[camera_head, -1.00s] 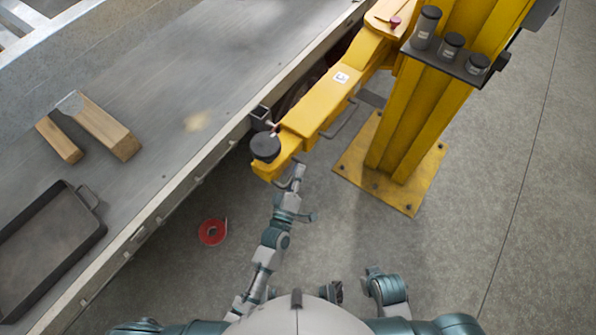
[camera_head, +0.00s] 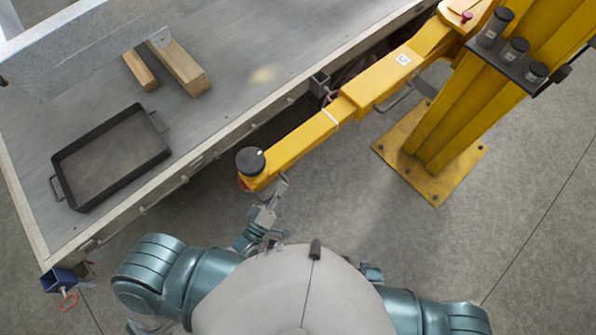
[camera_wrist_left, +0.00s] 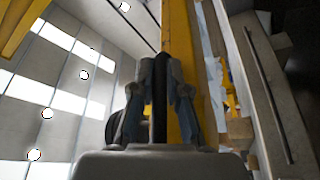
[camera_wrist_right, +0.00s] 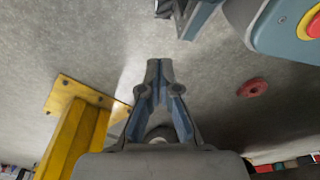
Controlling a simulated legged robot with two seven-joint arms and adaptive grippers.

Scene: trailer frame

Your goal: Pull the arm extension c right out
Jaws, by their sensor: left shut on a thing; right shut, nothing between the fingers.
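The yellow crane arm (camera_head: 385,80) reaches from the post down and left along the trailer edge. Its arm extension (camera_head: 295,142) sticks out of the wider section and ends in a black round knob (camera_head: 250,160). My left gripper (camera_head: 279,184) is at the underside of the extension's outer end. In the left wrist view, the left fingers (camera_wrist_left: 160,72) are shut on a dark bar (camera_wrist_left: 160,105) in front of the yellow beam. My right gripper (camera_wrist_right: 153,68) is shut and empty over the floor; in the head view my body hides it.
The trailer bed (camera_head: 235,85) carries a black tray (camera_head: 160,154) and two wooden blocks (camera_head: 180,68). The yellow post (camera_head: 465,125) stands on a bolted base plate (camera_head: 395,157). A red ring (camera_wrist_right: 254,88) lies on the floor. Floor right of the post is clear.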

